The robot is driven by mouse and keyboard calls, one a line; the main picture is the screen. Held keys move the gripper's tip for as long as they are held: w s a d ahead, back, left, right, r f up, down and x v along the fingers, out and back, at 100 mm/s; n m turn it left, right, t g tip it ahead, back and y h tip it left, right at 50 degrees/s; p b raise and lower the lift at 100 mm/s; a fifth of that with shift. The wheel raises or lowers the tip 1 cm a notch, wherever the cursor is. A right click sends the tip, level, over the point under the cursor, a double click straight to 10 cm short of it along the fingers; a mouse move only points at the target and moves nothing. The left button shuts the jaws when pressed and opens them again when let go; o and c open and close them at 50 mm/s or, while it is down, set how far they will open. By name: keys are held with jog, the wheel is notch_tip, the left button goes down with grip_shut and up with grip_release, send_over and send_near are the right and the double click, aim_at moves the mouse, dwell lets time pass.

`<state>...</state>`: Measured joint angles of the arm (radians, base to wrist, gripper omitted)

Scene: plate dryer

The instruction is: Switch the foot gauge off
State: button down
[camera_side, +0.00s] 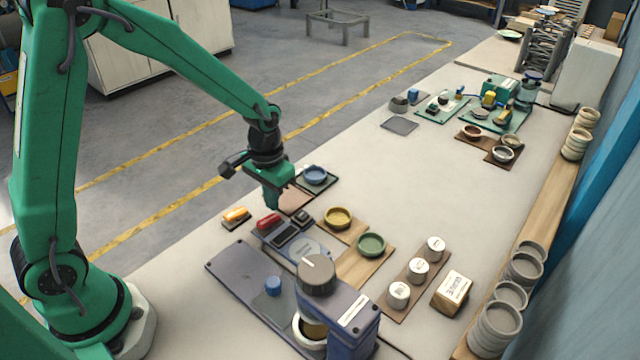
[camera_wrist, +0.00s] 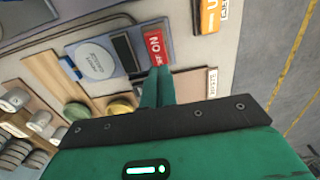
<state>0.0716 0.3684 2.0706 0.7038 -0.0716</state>
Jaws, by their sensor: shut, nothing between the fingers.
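The foot gauge (camera_side: 306,252) is a flat dark unit with a pale round pad and a small display, near the front of the bench. Its red rocker switch (camera_side: 268,221) sits at the gauge's left end. In the wrist view the gauge (camera_wrist: 94,60) shows its pad, its dark display and the red switch (camera_wrist: 154,46), marked ON. Letters at the switch's near end are partly hidden by my fingertips. My gripper (camera_side: 274,207) is shut and empty, pointing down close to the switch. In the wrist view its fingertips (camera_wrist: 160,72) overlap the switch's lower end; I cannot tell whether they touch.
An orange switch (camera_side: 236,215) is left of the red one. A blue dish (camera_side: 315,175), yellow dish (camera_side: 338,217) and green dish (camera_side: 371,244) stand nearby. A blue machine with a grey knob (camera_side: 317,275) stands in front. The bench's middle is mostly clear.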

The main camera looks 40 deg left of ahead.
aim_at(273, 217)
jog(key=shift+r, duration=2.2)
jog(key=shift+r, duration=0.15)
jog(key=s+a+r+t, duration=0.2)
jog(key=s+r+t, duration=0.3)
jog(key=s+r, duration=0.9)
jog(key=shift+s+a+r+t, duration=0.3)
jog(key=shift+s+a+r, duration=0.1)
jog(key=shift+s, duration=0.9)
